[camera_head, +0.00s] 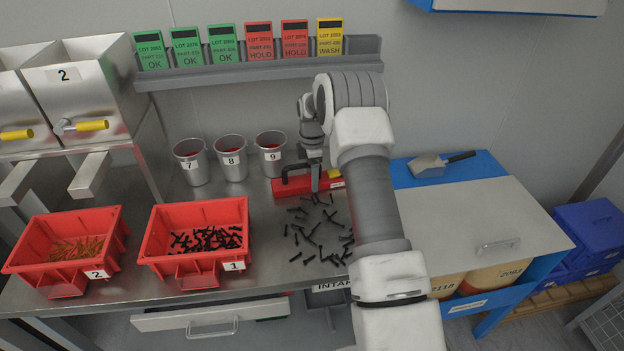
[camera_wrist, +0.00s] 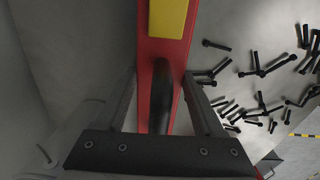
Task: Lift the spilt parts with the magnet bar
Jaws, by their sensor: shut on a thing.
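The magnet bar (camera_head: 292,187) is red with a dark handle and a yellow patch, at the back of the steel table. It also shows in the wrist view (camera_wrist: 180,60), running between my fingers. My gripper (camera_head: 316,176) is shut on the bar's dark handle (camera_wrist: 161,95). The spilt parts (camera_head: 318,232) are black screws scattered on the table in front of the bar. They lie to the right of it in the wrist view (camera_wrist: 262,72). My arm hides some of the parts and the bar's right end. I cannot tell whether the bar touches the table.
Red bin 1 (camera_head: 165,259) holds black screws; red bin 2 (camera_head: 40,272) holds orange-brown parts. Cups 7 (camera_head: 192,166), 8 (camera_head: 231,162) and 9 (camera_head: 270,158) stand behind. A scoop (camera_head: 430,168) lies at right. A drawer (camera_head: 210,318) stands open below the table's front edge.

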